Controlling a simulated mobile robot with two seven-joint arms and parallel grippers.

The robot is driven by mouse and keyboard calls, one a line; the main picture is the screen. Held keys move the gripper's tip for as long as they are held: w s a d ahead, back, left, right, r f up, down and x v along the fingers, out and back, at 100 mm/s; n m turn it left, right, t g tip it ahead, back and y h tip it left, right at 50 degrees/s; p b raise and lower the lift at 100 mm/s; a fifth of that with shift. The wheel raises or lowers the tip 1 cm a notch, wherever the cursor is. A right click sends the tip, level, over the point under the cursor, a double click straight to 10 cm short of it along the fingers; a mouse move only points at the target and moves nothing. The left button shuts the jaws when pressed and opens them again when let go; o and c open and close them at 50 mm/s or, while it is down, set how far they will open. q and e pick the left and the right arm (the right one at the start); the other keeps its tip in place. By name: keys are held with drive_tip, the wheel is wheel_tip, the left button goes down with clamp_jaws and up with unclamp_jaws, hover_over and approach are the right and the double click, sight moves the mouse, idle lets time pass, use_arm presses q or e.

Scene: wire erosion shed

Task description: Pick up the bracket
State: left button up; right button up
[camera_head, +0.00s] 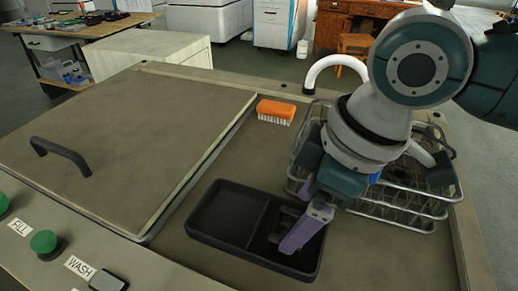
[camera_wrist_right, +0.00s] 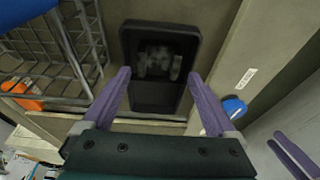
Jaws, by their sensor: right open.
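The bracket (camera_wrist_right: 157,62) is a grey piece lying in one compartment of a black two-part tray (camera_wrist_right: 140,32). In the head view the tray (camera_head: 215,236) sits on the bench top, and my right arm partly hides the bracket. My right gripper (camera_wrist_right: 160,88) has two purple fingers, open and apart with nothing between them. In the head view the right gripper (camera_head: 292,236) is over the tray's right compartment. Purple finger-like parts, likely my left gripper (camera_wrist_right: 292,152), show at the lower right of the right wrist view; their opening is unclear.
A wire basket (camera_head: 400,212) stands right of the tray, close to my right arm. An orange brush (camera_head: 275,110) lies behind the tray. A large lid with a handle (camera_head: 62,155) covers the left. Front buttons (camera_head: 45,242) line the panel.

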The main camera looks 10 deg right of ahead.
drive_tip(key=x, duration=0.4)
drive_tip(key=shift+d+f+b, duration=0.1)
drive_tip(key=shift+f+b, duration=0.25)
drive_tip(key=shift+b, duration=0.05)
drive_tip(key=shift+c, duration=0.2)
drive_tip(key=shift+r, duration=0.1)
clamp_jaws()
